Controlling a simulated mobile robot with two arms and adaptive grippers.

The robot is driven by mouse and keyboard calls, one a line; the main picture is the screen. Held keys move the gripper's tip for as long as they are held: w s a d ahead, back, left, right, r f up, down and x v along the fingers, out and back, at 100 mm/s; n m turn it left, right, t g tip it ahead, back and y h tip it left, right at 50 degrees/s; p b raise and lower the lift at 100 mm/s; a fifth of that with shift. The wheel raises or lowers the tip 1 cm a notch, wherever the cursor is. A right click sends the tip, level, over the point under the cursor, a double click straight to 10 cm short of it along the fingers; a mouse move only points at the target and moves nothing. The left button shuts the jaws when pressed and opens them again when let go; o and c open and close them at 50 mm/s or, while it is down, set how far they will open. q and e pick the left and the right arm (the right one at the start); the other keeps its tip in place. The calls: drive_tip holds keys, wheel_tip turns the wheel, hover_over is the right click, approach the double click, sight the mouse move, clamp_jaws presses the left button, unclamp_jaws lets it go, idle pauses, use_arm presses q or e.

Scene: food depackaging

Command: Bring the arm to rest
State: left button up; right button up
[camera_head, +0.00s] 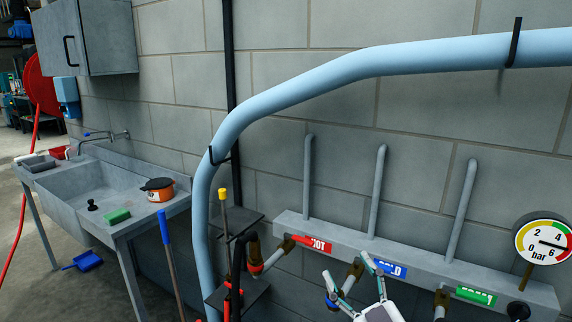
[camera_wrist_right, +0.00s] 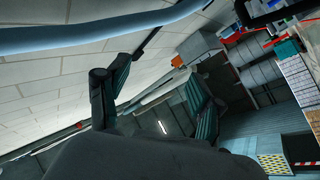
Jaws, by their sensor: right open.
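My right gripper (camera_head: 347,266) shows at the bottom of the head view, right of centre. Its two fingers are spread apart and point up. It is open with nothing between the fingers. It is in front of the grey manifold with its labelled valves, and I cannot tell whether it touches anything. In the right wrist view the fingers of the right gripper (camera_wrist_right: 158,88) also stand apart, with only distant background between them. My left gripper is in neither view.
A red label (camera_head: 318,246), a blue label (camera_head: 392,270) and a green label (camera_head: 475,295) mark the manifold (camera_head: 425,263). A pressure gauge (camera_head: 541,240) stands right. A large blue pipe (camera_head: 290,95) crosses the wall. A sink (camera_head: 85,192) with an orange pot (camera_head: 160,194) stands left.

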drive_tip(key=s+d+f+m+g+h, duration=0.3)
drive_tip(key=d+f+m+h, duration=0.1)
drive_tip(key=f, duration=0.5)
drive_tip(key=s+d+f+m+g+h, duration=0.3)
drive_tip(key=s+d+f+g+h, duration=0.15)
drive_tip(key=f, duration=0.35)
drive_tip(key=s+f+g, duration=0.5)
drive_tip(key=s+f, duration=0.1)
drive_tip(key=s, duration=0.3)
drive_tip(key=s+f+g, duration=0.4)
drive_tip(key=s+f, duration=0.3)
drive_tip(key=s, duration=0.3)
drive_tip(key=s+f+g, duration=0.2)
drive_tip(key=s+f, duration=0.1)
drive_tip(key=f, duration=2.6)
drive_tip(key=s+d+f, duration=0.1)
drive_tip(key=s+f, duration=0.5)
drive_tip(key=s, duration=0.1)
drive_tip(key=s+d+f, duration=0.2)
drive_tip(key=s+f, duration=0.5)
drive_tip(key=s, duration=0.1)
drive_tip(key=shift+s+d+g, duration=0.25)
drive_tip(key=shift+g, duration=0.2)
